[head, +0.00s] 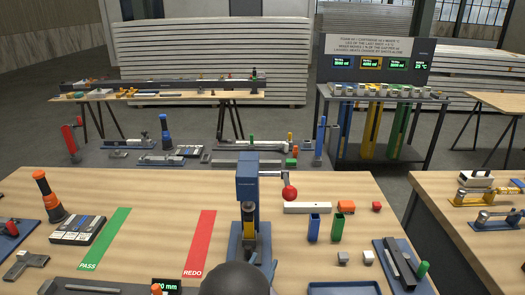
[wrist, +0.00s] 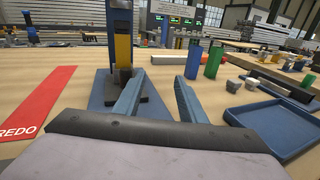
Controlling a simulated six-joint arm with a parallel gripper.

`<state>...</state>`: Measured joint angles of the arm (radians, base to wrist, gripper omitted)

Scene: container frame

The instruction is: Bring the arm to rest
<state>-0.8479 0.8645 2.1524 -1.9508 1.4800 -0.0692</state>
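My gripper (wrist: 161,80) shows in the wrist view with its two blue-grey fingers apart and nothing between them. It points toward a blue bench press (head: 247,185) on the wooden table (head: 340,188). The press also shows in the wrist view (wrist: 121,22), with a yellow and dark lower part on a blue base plate, just beyond the left finger. In the head view a dark rounded part of my arm is at the bottom middle, in front of the press; the fingers cannot be made out there.
A green PASS strip (head: 106,238) and red REDO strip (head: 199,243) lie left of the press. Blue (head: 314,227) and green (head: 338,226) upright blocks stand right of it. A blue tray (wrist: 275,128) is near on the right. A red ball-ended lever (head: 289,192) sticks out from the press.

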